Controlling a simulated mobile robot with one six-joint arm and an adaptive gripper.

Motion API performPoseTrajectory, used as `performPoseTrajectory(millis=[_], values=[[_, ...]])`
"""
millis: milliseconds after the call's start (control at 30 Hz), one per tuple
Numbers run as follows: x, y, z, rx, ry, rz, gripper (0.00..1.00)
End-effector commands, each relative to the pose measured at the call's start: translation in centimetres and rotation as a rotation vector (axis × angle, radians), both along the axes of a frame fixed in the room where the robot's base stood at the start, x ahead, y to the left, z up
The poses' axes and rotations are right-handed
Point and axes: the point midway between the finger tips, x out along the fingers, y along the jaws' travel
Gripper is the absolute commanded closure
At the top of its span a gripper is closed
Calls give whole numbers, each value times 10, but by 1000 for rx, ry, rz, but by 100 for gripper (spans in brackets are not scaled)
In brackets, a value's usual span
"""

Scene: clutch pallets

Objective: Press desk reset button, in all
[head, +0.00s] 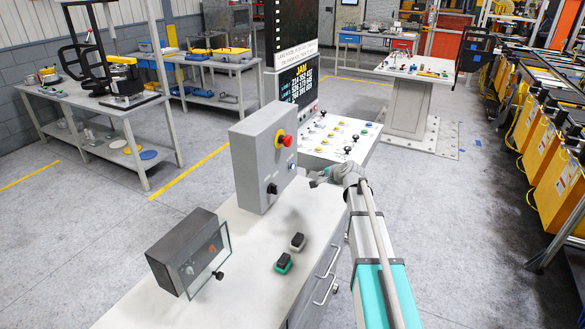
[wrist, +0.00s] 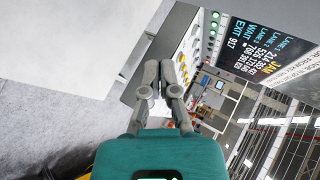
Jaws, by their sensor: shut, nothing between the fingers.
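A sloped console panel (head: 318,144) with several coloured buttons and black knobs stands at the far end of the white desk. An upright grey box (head: 252,160) on the desk carries a red mushroom button (head: 287,141) on a yellow ring and a black knob (head: 272,189). My gripper (head: 316,178) is beside this box, above the desk and in front of the console, apart from the buttons. In the wrist view my gripper (wrist: 158,70) is shut and empty, with the console's button row (wrist: 190,58) beyond it.
A lane display (head: 299,84) stands behind the console. A dark box with a clear front (head: 190,252) and two small rocker-like items, one green-based (head: 283,263) and one pale-based (head: 297,242), are on the desk (head: 238,285).

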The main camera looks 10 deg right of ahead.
Motion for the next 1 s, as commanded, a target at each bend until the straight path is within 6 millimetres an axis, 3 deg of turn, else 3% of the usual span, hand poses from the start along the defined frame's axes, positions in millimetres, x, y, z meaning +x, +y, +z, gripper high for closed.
performPoseTrajectory(millis=[367, 1000], values=[[12, 17, 0, -1, 0, 2, 100], [45, 70, 0, -1, 1, 4, 100]])
